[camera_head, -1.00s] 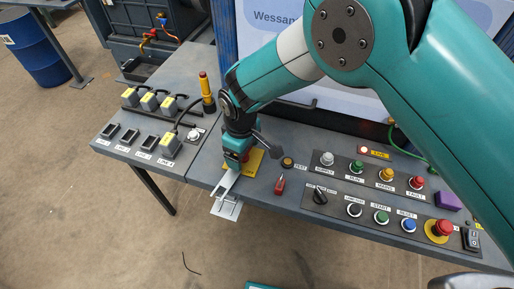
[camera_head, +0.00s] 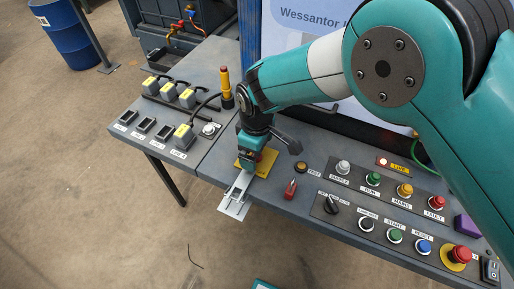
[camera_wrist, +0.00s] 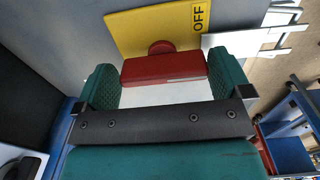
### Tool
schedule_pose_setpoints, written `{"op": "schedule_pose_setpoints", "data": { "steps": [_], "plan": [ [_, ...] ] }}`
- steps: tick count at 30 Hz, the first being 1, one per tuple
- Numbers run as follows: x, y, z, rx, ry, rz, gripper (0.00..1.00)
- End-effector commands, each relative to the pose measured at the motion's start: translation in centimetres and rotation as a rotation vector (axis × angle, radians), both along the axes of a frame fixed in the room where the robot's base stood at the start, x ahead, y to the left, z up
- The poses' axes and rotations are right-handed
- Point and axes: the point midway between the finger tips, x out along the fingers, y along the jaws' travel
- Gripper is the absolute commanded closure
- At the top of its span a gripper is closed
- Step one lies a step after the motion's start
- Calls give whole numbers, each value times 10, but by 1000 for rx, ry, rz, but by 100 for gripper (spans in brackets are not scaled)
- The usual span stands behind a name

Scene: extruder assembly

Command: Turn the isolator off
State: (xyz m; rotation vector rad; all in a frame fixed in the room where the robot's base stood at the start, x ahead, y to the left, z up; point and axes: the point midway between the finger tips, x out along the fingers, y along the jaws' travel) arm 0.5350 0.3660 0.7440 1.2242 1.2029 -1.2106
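The isolator's yellow plate (camera_head: 267,162) lies on the grey bench near its front edge, partly hidden by my gripper (camera_head: 248,158). In the wrist view the yellow plate (camera_wrist: 145,28) carries the black word OFF at its right side. The red handle (camera_wrist: 163,68) stands on a round red hub in front of the plate. My gripper's two green fingers (camera_wrist: 164,78) sit at the two ends of the handle and appear to touch them. A metal hasp (camera_head: 238,190) hangs over the bench edge beside the plate.
A red padlock-like item (camera_head: 290,189) lies right of the isolator. A control panel with several buttons, a black selector (camera_head: 331,204) and a red emergency stop (camera_head: 460,254) fills the right. Grey plugs (camera_head: 186,97) and a yellow-red beacon (camera_head: 226,88) stand at left.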

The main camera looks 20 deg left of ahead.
Motion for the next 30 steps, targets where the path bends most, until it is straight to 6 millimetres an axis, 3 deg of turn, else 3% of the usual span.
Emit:
{"op": "schedule_pose_setpoints", "data": {
  "steps": [11,14,24,30],
  "plan": [
    [-1,-1,8,-2,4,0,0],
    [-1,0,24,0,3,0,0],
    [-1,-1,110,2,1,-1,0],
    [-1,-1,151,1,1,-1,0]
  ]
}}
